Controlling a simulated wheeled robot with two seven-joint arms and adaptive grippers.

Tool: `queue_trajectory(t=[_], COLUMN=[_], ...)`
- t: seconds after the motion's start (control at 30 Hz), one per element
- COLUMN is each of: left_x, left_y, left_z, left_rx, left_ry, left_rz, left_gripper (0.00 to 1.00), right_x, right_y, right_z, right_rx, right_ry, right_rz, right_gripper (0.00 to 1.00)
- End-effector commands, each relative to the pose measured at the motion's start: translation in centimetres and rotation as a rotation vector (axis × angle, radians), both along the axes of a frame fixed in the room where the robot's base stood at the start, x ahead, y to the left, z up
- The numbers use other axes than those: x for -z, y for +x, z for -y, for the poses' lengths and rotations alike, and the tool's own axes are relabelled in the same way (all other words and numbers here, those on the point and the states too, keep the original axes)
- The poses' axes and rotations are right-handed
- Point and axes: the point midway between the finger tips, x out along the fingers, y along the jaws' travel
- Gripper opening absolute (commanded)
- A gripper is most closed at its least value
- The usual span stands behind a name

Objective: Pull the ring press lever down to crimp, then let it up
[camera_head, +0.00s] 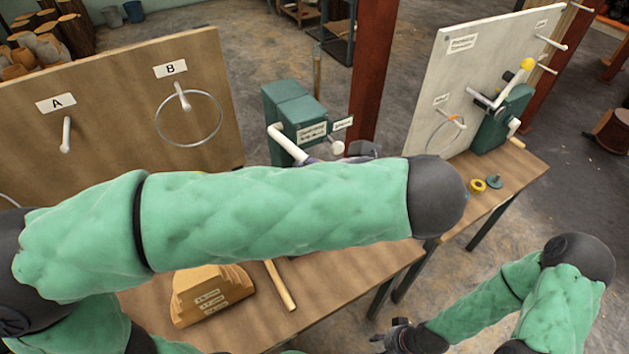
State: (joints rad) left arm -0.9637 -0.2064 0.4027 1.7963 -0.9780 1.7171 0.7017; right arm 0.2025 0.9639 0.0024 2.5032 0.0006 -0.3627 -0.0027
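A green press (290,112) with a small label stands at the middle of the wooden bench. Its thick white lever (288,143) slants down to the right from the press body, and its lower end runs behind my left arm. A white round knob (337,147) shows just beside it. My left arm crosses the view from the left; its gripper (348,154) shows only as dark parts behind the forearm, near the lever's lower end. Whether it touches or grips the lever is hidden. My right gripper (392,336) is low at bottom centre, away from the press, its fingers unclear.
A wooden board (110,95) has pegs marked A and B; a metal ring (188,118) hangs at B. At right, another green device (503,118) with a yellow-knobbed lever stands by a white panel (480,60). A stepped wooden block (208,294) and wooden stick (281,285) lie in front.

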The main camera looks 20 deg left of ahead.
Motion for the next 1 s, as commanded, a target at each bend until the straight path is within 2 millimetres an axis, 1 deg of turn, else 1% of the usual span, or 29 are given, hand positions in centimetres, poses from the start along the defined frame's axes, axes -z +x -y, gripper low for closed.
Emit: queue_trajectory(t=[0.03, 0.1, 0.3, 0.4, 0.53, 1.0], left_x=[-0.8, -1.7, -3.8, -4.3, -4.6, -4.7], left_y=[-0.5, -1.1, -2.5, -2.9, -3.2, -3.2], left_z=[1.2, 2.0, 3.5, 3.8, 4.1, 4.0], left_rx=[0.02, 0.019, 0.014, 0.012, 0.01, 0.009], left_ry=[-0.008, -0.008, -0.006, -0.006, -0.005, -0.003], left_rz=[0.005, 0.004, 0.002, 0.001, 0.001, 0.001], left_gripper=[0.68, 0.68, 0.68, 0.68, 0.68, 0.68], right_x=[0.0, 0.0, 0.0, 0.0, 0.0, 0.0], right_y=[0.0, 0.0, 0.0, 0.0, 0.0, 0.0], right_z=[0.0, 0.0, 0.0, 0.0, 0.0, 0.0], right_rx=[0.0, 0.0, 0.0, 0.0, 0.0, 0.0], right_ry=[0.0, 0.0, 0.0, 0.0, 0.0, 0.0], right_rz=[0.0, 0.0, 0.0, 0.0, 0.0, 0.0], right_gripper=[0.4, 0.4, 0.4, 0.4, 0.4, 0.4])
